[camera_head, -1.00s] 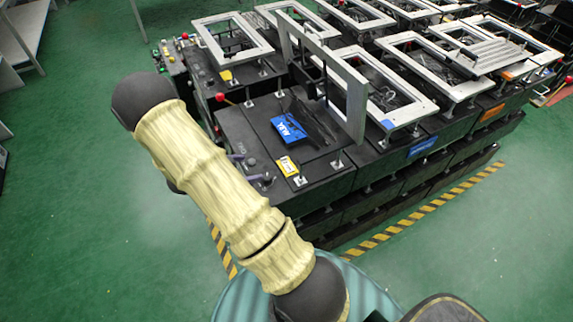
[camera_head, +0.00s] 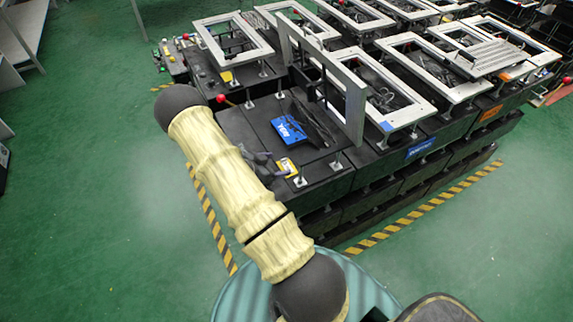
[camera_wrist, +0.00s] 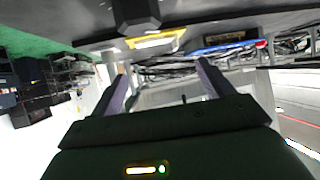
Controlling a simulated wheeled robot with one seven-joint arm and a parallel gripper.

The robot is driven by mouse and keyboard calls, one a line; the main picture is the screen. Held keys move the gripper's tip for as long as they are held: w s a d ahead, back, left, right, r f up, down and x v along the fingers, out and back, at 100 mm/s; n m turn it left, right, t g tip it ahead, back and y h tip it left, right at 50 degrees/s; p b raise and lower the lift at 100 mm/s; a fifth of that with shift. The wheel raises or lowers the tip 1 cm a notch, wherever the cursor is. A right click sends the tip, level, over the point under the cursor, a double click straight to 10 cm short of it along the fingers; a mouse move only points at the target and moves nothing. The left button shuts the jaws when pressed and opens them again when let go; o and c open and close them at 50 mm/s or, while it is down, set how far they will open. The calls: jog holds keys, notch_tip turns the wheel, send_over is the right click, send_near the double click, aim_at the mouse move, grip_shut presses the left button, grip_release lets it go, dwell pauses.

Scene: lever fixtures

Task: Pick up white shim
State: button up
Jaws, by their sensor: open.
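A small yellow piece (camera_head: 291,171) with a white part on it lies on the near end of the black fixture. In the wrist view, a yellow frame (camera_wrist: 178,36) surrounds a white strip (camera_wrist: 152,43), which looks like the white shim; it is too small to be sure. My gripper (camera_wrist: 162,72) is open, with nothing between its two grey fingers. The strip lies just beyond the fingertips, apart from them. In the head view my gripper (camera_head: 268,162) is partly hidden by my arm, just left of the yellow piece.
A blue box (camera_head: 289,130) lies behind the yellow piece on the black fixture (camera_head: 330,172). An upright grey metal frame (camera_head: 345,95) stands to the right. A red-knobbed lever (camera_head: 221,98) is at the left edge. Green floor (camera_head: 110,200) is clear at left.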

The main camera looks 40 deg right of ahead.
aim_at(284, 169)
jog(key=shift+a+f+p+x, duration=0.15)
jog(key=shift+p+x, duration=0.15)
jog(key=shift+x, duration=0.55)
jog(key=shift+f+p+x, duration=0.15)
jog(key=shift+p+x, duration=0.2)
jog(key=shift+x, duration=0.5)
jog(key=shift+a+f+p+x, duration=0.15)
jog(key=shift+p+x, duration=0.15)
jog(key=shift+x, duration=0.55)
jog(key=shift+c, duration=0.2)
jog(key=c, duration=1.4)
grip_shut()
jog(key=shift+s, duration=0.1)
